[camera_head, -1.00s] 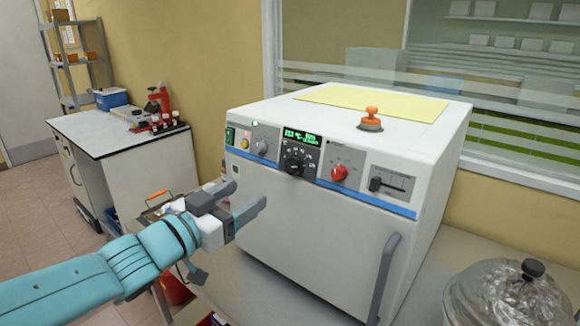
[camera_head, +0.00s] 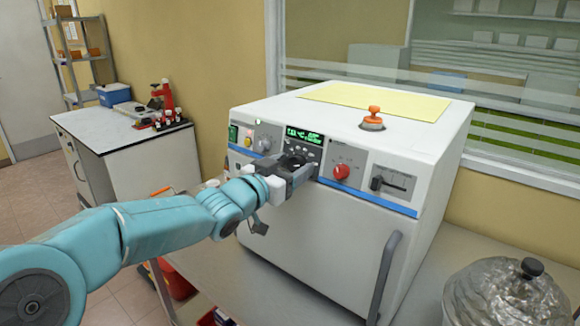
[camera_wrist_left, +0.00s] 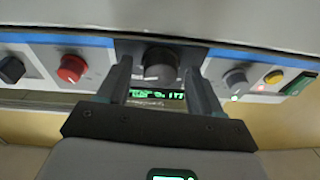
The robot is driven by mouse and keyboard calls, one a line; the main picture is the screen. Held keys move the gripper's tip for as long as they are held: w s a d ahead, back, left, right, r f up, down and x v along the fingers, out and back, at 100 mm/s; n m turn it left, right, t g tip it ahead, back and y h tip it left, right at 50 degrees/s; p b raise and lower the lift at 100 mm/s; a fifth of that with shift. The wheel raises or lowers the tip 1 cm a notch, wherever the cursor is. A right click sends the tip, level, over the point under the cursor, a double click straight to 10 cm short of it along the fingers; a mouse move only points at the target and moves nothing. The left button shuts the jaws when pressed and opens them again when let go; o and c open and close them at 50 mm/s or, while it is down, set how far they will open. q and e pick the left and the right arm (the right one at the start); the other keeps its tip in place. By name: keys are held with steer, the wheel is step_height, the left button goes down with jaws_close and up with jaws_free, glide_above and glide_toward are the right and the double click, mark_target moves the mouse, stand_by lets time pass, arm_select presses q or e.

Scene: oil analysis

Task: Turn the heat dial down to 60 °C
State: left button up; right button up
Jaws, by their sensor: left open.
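The white oven-like machine (camera_head: 330,235) has a control panel along its upper front edge. Its black dial (camera_wrist_left: 160,65) sits under the green-lit display (camera_head: 303,134), whose digits are too blurred to read surely. My left gripper (camera_head: 299,168) is at the panel in front of the dial and largely hides it in the head view. In the left wrist view, which shows the panel upside down, the open fingers (camera_wrist_left: 159,78) stand on either side of the dial. I cannot tell whether they touch it. My right gripper is not in view.
A grey knob (camera_head: 263,144) and a red knob (camera_head: 341,172) flank the dial closely.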

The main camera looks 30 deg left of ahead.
arm_select(q)
steer(key=shift+c, duration=0.4)
steer(key=c, duration=1)
